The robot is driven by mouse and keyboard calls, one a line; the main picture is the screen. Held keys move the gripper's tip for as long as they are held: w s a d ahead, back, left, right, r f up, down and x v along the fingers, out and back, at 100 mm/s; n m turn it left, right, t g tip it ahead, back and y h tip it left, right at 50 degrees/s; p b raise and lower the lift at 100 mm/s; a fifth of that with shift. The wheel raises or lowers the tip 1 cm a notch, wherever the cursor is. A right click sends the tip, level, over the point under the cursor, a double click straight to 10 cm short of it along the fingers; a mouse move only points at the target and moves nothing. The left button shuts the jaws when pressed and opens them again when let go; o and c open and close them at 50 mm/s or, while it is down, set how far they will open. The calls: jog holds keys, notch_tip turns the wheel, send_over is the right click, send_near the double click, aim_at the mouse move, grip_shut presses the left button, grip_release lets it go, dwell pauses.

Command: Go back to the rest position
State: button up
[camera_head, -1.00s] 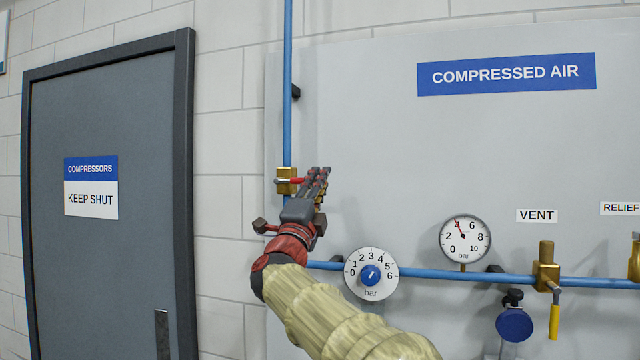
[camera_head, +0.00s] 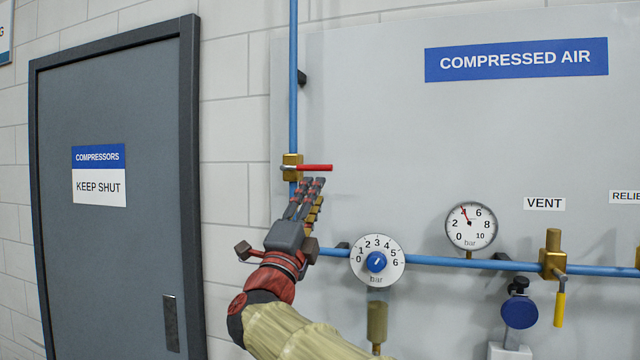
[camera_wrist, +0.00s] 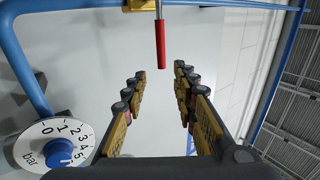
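My gripper (camera_head: 312,186) is in front of the grey panel, just below the brass valve (camera_head: 291,166) on the vertical blue pipe. In the wrist view my gripper (camera_wrist: 161,85) has its two fingers spread wide apart with nothing between them. The valve's red lever (camera_head: 316,167) points right, across the pipe. In the wrist view the red lever (camera_wrist: 160,45) lies beyond the fingertips, apart from them.
A regulator dial (camera_head: 377,261) sits right of my wrist on the horizontal blue pipe (camera_head: 430,261). A pressure gauge (camera_head: 470,227) and a yellow-handled vent valve (camera_head: 554,260) are further right. A grey door (camera_head: 115,270) stands left.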

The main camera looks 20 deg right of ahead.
jog(key=shift+v, duration=1)
